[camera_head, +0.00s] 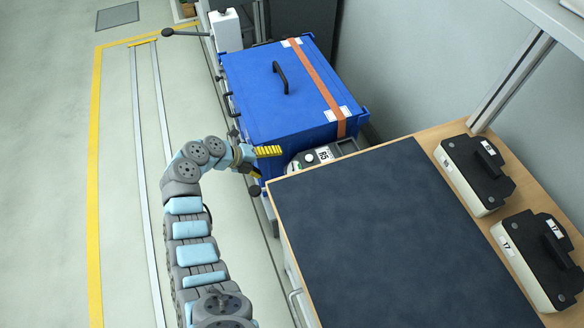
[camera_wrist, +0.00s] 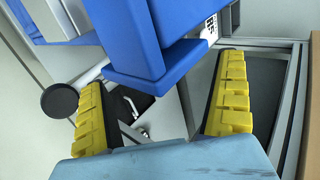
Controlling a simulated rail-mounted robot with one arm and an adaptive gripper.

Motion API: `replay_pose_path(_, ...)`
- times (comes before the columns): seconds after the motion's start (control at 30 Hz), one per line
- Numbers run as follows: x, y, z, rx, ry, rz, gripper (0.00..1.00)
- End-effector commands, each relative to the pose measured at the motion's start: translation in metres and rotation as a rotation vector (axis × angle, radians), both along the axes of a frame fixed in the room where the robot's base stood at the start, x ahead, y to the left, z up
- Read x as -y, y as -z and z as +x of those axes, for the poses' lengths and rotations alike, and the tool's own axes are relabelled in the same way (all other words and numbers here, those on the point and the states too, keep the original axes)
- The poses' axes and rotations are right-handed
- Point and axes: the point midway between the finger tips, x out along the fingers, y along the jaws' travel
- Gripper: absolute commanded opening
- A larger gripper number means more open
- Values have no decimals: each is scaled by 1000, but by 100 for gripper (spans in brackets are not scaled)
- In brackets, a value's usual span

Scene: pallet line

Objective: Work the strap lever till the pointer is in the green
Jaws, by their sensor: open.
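A blue crate (camera_head: 262,100) with a black handle on its lid stands beyond the bench. An orange strap (camera_head: 318,78) runs across it. My gripper (camera_head: 262,162) is open and empty beside the crate's near corner. In the wrist view, its yellow fingers (camera_wrist: 162,75) stand apart, with the crate's blue corner (camera_wrist: 150,45) above and between them. A black round knob (camera_wrist: 59,100) on a pale rod lies outside the left finger. A dark knob (camera_head: 255,190) shows just below my gripper in the head view. I cannot make out a pointer or green zone.
A unit labelled R5 (camera_head: 324,155) sits between crate and bench. A white post (camera_head: 226,30) at the back carries a ball-ended lever (camera_head: 168,32). The dark bench mat (camera_head: 380,235) is bare; two black-and-cream units (camera_head: 475,175) stand at its right. The left floor is clear.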

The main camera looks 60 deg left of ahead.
Motion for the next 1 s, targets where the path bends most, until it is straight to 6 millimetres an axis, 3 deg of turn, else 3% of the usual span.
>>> replay_pose_path(0.73, 1, 3, 5, 1, -1, 0, 100)
replay_pose_path(1.0, -3, -15, -13, -1, -2, 2, 100)
